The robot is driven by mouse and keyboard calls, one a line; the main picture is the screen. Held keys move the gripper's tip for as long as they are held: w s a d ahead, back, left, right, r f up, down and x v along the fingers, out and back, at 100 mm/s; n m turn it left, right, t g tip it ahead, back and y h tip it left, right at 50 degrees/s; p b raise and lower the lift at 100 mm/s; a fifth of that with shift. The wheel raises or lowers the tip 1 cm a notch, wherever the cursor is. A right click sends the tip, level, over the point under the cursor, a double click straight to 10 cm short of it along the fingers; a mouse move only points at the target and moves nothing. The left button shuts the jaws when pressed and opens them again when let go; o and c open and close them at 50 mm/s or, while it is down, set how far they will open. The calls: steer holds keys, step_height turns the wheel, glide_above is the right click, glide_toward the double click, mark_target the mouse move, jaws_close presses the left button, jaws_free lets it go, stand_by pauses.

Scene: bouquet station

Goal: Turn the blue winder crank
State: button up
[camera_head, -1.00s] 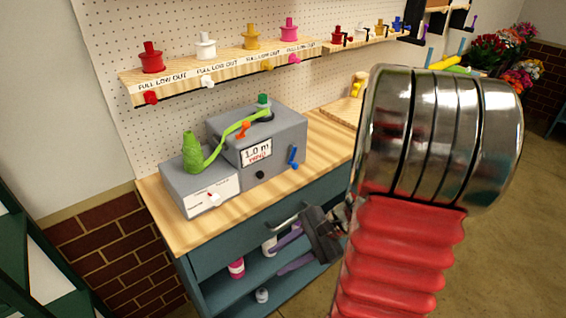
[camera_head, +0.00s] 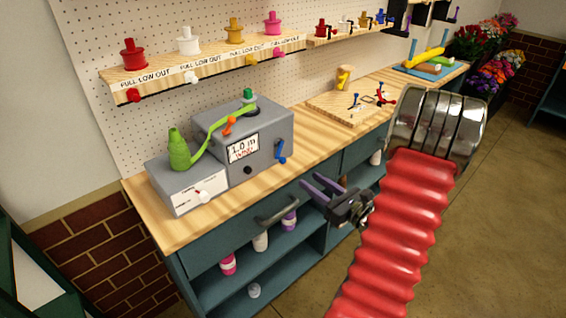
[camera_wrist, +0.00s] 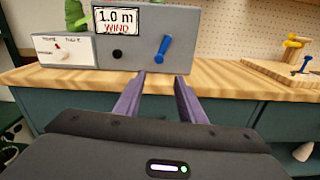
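The blue winder crank (camera_head: 281,152) is on the front right of the grey winder box (camera_head: 262,130). It also shows in the wrist view (camera_wrist: 162,48), its handle tilted, beside a black knob (camera_wrist: 117,54) and a display reading "1.0 m WIND". My gripper (camera_head: 314,187) is in front of the bench, below and to the right of the crank, apart from it. In the wrist view its two purple fingers (camera_wrist: 158,85) are spread with nothing between them, pointing at the bench edge just below the crank.
Green ribbon (camera_head: 180,150) runs from a spool cone over the box past an orange lever (camera_head: 229,125). A drawer handle (camera_head: 277,207) juts from the bench front (camera_head: 225,240). A wooden board (camera_head: 345,112) with small tools lies right of the box. Floor at right is clear.

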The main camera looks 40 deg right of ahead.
mark_target(284, 163)
steer(key=shift+w+r, duration=0.1)
stand_by(0.3)
steer(key=w, duration=1.3)
steer(key=shift+w+a, duration=0.25)
steer(key=shift+w, duration=0.05)
jaws_close()
